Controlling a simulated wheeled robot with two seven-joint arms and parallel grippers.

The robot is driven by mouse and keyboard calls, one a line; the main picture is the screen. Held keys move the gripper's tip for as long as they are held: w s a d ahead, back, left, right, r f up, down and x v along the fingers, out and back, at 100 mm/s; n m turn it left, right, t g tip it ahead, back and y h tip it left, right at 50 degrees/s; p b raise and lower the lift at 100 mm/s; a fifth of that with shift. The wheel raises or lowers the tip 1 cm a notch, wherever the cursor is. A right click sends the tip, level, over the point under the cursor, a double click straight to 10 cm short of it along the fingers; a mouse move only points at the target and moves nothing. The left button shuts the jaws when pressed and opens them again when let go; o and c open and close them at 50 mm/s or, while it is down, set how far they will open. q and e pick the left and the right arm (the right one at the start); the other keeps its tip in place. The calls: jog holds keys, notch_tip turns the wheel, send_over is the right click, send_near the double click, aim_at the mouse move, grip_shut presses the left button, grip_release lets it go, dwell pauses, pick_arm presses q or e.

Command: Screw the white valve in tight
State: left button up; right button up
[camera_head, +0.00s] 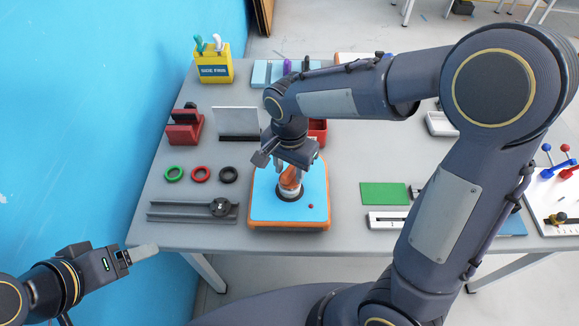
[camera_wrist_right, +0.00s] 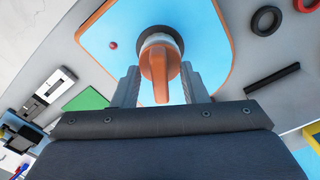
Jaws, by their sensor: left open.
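The white valve (camera_wrist_right: 158,40) has an orange handle (camera_wrist_right: 160,72) and sits in a dark round port on a blue inflatable board (camera_head: 262,203) with an orange edge. The right wrist view shows the right gripper (camera_wrist_right: 160,72) with one finger on each side of the orange handle and a gap on both sides. How tightly the valve sits cannot be seen. My left gripper (camera_head: 143,252) is open and empty at the lower left, off the table's front edge.
Green (camera_head: 174,173), red (camera_head: 201,174) and black (camera_head: 228,174) rings lie left of the board, behind a grey rail (camera_head: 180,211). A yellow box (camera_head: 214,66) and a red holder (camera_head: 184,128) stand further back. A green sheet (camera_head: 383,193) lies to the right.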

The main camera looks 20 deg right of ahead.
aim_at(289, 169)
pick_arm(q)
jog(key=shift+f, duration=0.15)
pick_arm(e)
notch_tip(289, 169, up, 8)
jog(key=shift+f, duration=0.1)
dwell(0.5)
